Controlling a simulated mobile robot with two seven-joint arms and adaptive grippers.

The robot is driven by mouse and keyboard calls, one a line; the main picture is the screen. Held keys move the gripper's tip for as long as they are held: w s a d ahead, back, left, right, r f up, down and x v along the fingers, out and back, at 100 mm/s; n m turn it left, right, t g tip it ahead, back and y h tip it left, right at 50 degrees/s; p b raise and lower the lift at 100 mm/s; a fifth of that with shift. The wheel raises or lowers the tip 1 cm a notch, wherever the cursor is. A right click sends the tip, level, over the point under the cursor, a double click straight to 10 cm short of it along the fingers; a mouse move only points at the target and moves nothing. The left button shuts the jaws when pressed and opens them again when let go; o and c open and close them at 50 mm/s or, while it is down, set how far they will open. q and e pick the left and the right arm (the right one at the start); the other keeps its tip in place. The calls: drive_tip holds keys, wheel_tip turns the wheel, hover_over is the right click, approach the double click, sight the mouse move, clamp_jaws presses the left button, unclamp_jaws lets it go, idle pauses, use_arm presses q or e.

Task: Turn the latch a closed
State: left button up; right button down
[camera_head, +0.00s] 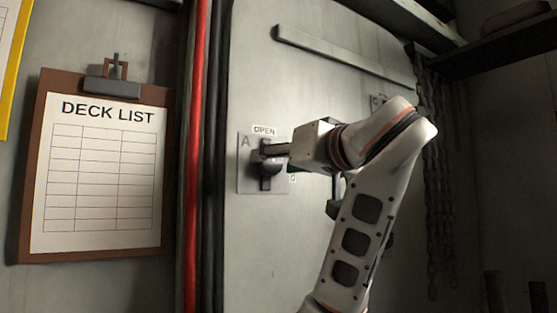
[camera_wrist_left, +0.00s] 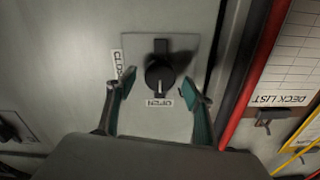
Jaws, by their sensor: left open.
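Latch A is a dark round knob (camera_head: 266,166) with an upright dark bar, on a square grey plate (camera_head: 246,180) marked "A". An "OPEN" label sits above it; the label to its right is mostly hidden by my gripper. In the left wrist view the knob (camera_wrist_left: 158,77) sits on its plate (camera_wrist_left: 188,48), and its pale mark points toward the "OPEN" label. The "CLOSED" label is partly covered by a finger. My left gripper (camera_wrist_left: 160,88) is open, its fingers on either side of the knob with gaps showing. In the head view this gripper (camera_head: 277,155) reaches the latch from the right.
A red pipe (camera_head: 194,150) and dark pipes run vertically left of the latch. A clipboard headed "DECK LIST" (camera_head: 100,175) hangs further left. Chains (camera_head: 433,180) hang at right below a dark shelf. Another dark fitting (camera_head: 378,101) shows partly behind my arm.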

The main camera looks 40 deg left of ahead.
use_arm(q)
drive_tip(key=c, duration=0.9)
drive_tip(key=shift+c, duration=1)
